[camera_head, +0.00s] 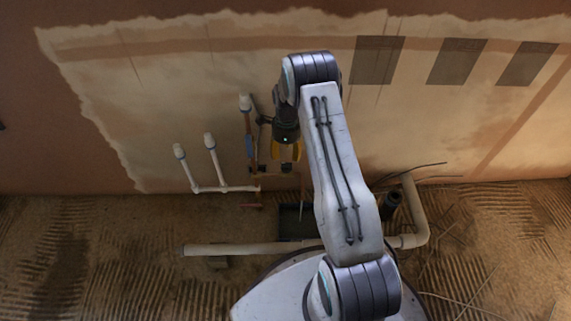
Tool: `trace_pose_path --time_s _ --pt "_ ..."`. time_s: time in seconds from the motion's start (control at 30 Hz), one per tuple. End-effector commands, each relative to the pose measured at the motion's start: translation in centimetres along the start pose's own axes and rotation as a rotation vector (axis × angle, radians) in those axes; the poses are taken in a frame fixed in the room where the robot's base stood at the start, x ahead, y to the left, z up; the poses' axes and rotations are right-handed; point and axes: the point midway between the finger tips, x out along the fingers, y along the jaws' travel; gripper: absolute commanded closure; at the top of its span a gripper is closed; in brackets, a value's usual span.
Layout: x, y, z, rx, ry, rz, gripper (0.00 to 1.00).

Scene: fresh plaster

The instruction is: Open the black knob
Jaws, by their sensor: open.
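My gripper (287,163) hangs down in the middle of the view, in front of the plastered wall. Its dark body and yellow fingers show below the wrist, with the fingers apart. I see nothing between them. A small black part (263,120), possibly the black knob, shows just left of my wrist, beside an upright copper-coloured pipe (252,150) with a white top. My gripper is a little right of and below it, and I see no clear contact. My arm and gripper may hide part of it, and its exact shape is too small to tell.
White capped pipes (212,155) stand left of the gripper. A thick pale pipe (230,249) runs across the floor and bends up at the right (417,215). A dark tray (297,221) and a black cylinder (391,203) are near the wall. The left floor is mostly clear.

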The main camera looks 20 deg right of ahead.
Motion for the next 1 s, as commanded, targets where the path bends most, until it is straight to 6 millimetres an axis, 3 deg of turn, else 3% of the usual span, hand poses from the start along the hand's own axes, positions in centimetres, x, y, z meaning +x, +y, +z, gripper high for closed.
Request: trace_pose_path --time_s 0.5,0.9,1.0 --pt "6.0 0.0 0.0 -0.001 0.000 0.000 0.54" --pt "6.5 0.0 0.0 -0.002 0.000 0.000 0.52" --pt "6.5 0.0 0.0 -0.002 0.000 0.000 0.60"
